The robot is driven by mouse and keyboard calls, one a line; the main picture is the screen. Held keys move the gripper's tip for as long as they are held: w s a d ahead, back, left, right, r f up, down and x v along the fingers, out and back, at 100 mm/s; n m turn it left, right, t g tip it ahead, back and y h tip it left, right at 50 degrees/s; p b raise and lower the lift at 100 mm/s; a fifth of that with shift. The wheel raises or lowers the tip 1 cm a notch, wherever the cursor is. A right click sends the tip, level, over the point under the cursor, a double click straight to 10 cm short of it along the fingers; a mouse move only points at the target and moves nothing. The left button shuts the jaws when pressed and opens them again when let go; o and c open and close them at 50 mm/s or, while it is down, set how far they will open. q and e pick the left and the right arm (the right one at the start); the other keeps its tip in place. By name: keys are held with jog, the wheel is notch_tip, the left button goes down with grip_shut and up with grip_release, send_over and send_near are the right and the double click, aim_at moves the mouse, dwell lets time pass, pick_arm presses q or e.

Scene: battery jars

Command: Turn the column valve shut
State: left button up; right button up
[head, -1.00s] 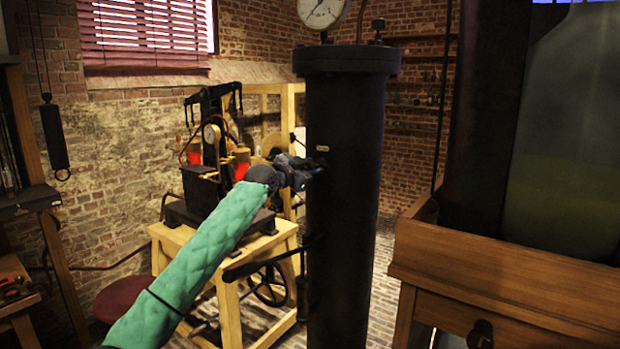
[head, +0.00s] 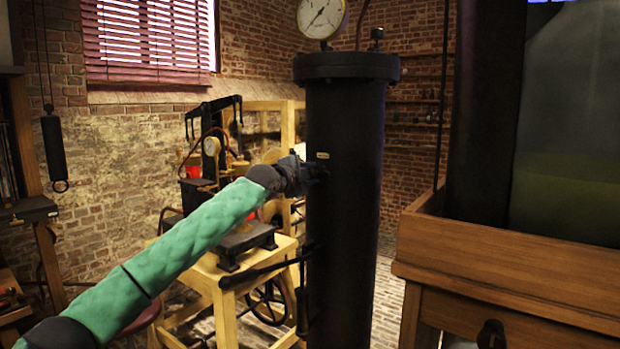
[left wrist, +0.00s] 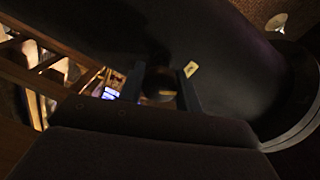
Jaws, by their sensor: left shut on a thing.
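The black column (head: 346,215) stands upright in the middle of the head view, with a round gauge (head: 322,17) on top. My left gripper (head: 312,174) is at the column's left side, just below a small brass plate (head: 322,156). In the left wrist view its two fingers (left wrist: 161,88) are on either side of a dark rounded part, the valve (left wrist: 158,84), close against the column. The gripper is shut on this valve. The valve is mostly hidden by the gripper in the head view. My right gripper is not in view.
A wooden table (head: 235,268) with a dark apparatus stands behind my left arm. A black lever (head: 265,268) sticks out left from the column, below the gripper. A wooden cabinet (head: 500,270) with a large glass jar (head: 570,140) stands close on the right.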

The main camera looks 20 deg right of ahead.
pick_arm(q)
jog(key=shift+f+m, duration=0.1)
jog(key=shift+m, duration=0.8)
jog(key=m+p, duration=0.1)
jog(key=m, duration=0.1)
jog(key=shift+d+f+m+y+p, duration=0.1)
jog(key=shift+f+m+y+p, duration=0.05)
jog(key=shift+m+y+p, duration=0.2)
jog(key=shift+s+m, duration=0.1)
jog(key=shift+m, duration=0.35)
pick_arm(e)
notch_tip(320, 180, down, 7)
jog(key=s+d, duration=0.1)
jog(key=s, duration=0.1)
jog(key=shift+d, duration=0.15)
pick_arm(q)
jog(key=shift+f, duration=0.1)
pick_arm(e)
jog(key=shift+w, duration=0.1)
pick_arm(q)
jog(key=o, duration=0.9)
jog(key=shift+o, duration=0.2)
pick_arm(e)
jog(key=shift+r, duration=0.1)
pick_arm(q)
jog(key=shift+r, duration=0.2)
